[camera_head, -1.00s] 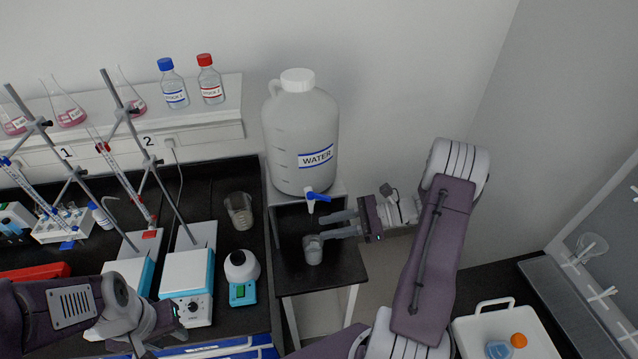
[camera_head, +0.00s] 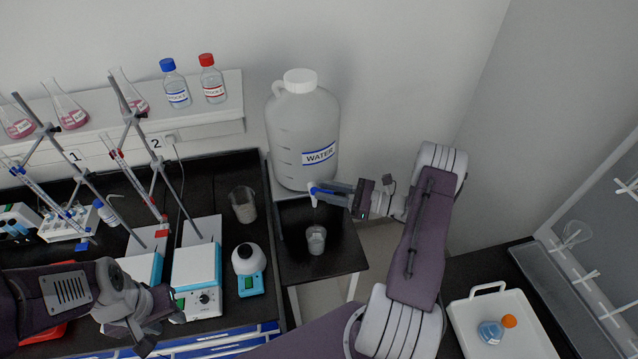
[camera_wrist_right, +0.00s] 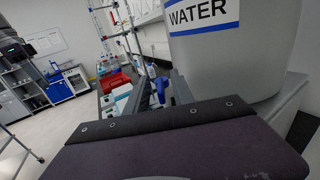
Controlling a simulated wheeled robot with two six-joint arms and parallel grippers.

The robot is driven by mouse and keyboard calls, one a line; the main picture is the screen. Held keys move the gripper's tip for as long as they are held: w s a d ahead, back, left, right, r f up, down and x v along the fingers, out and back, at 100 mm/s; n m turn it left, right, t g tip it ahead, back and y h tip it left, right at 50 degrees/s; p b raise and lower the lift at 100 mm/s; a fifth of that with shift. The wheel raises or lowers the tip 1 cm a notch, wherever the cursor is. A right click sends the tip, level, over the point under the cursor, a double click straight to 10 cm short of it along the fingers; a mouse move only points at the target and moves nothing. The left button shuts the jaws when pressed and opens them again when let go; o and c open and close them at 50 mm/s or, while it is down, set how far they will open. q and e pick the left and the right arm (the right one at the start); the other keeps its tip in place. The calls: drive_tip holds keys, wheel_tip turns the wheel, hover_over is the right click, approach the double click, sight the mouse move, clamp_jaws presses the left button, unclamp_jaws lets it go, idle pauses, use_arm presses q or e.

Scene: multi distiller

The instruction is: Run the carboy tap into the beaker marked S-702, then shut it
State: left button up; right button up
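The white carboy (camera_head: 303,135) labelled WATER stands on a stand, with a tap (camera_head: 314,194) with a blue handle low on its front. A small beaker (camera_head: 316,241) stands upright on the lower black shelf, below the tap; its marking is not legible. My right gripper (camera_head: 328,192) is at the tap. In the right wrist view the blue handle (camera_wrist_right: 160,88) sits between the two fingers, with a gap visible. I cannot tell whether water runs. My left gripper (camera_head: 158,322) is at lower left, over the bench front, away from the tap; its opening is unclear.
Another beaker (camera_head: 243,205) stands on the black bench left of the stand. A white-and-blue device (camera_head: 249,270), hotplate stirrers (camera_head: 196,268) and burette stands crowd the left bench. A white tray (camera_head: 515,335) lies at lower right. The shelf around the small beaker is clear.

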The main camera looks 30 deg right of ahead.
sight(317, 189)
drive_tip(key=x, duration=0.3)
drive_tip(key=shift+w+a+p, duration=0.15)
drive_tip(key=shift+p, duration=0.15)
drive_tip(key=shift+s+d, duration=0.25)
clamp_jaws()
drive_tip(key=shift+f+b, duration=0.15)
drive_tip(key=shift+b, duration=0.25)
drive_tip(key=n+g+y+b, duration=0.2)
drive_tip(key=g+b, duration=0.1)
drive_tip(key=b, duration=0.1)
drive_tip(key=n+g+y+b, duration=0.1)
drive_tip(key=n+g+b, duration=0.1)
drive_tip(key=g+b, duration=0.1)
drive_tip(key=shift+w+d+f+n+y+b, duration=0.2)
drive_tip(key=shift+n+y+b, duration=0.2)
drive_tip(key=shift+b, duration=0.35)
drive_tip(key=shift+r+n+g+b, duration=0.25)
drive_tip(key=shift+n+g+b, duration=0.35)
drive_tip(key=shift+g, duration=0.4)
